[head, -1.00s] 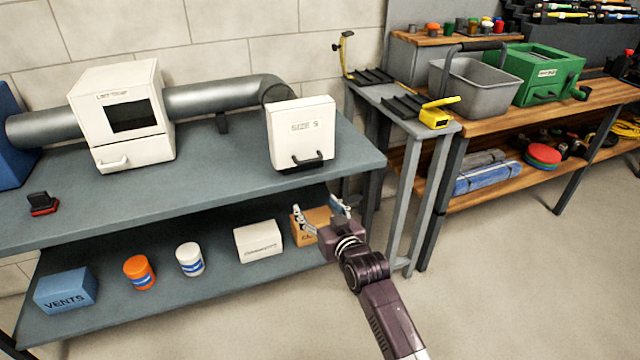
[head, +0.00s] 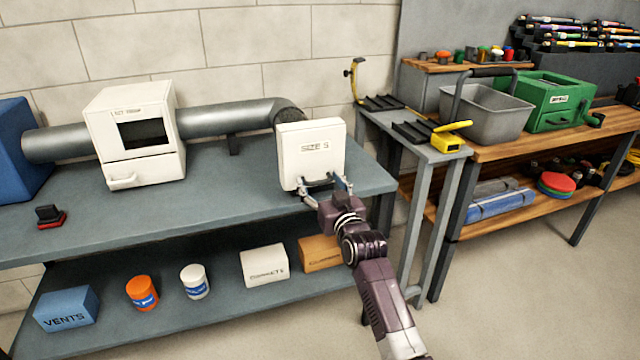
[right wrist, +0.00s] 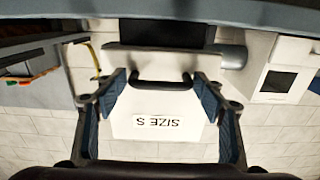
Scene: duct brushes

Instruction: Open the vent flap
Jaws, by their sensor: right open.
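The vent flap (head: 312,160) is a white panel labelled "SIZE S" at the right end of the grey duct, with a dark bar handle at its lower edge. The flap looks shut. My right gripper (head: 324,187) is open in front of the flap's lower edge, its fingers either side of the handle. In the right wrist view the flap (right wrist: 160,108) appears upside down, and the handle (right wrist: 162,85) lies between the spread blue finger pads of my right gripper (right wrist: 160,80). Whether a finger touches the handle cannot be told. My left gripper is not in view.
The flap stands on a grey bench (head: 230,203) beside a white box with a dark window (head: 135,135). A lower shelf holds a blue box (head: 66,309), jars and cartons. A narrow stand with a yellow tool (head: 448,140) is at the right. The floor in front is clear.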

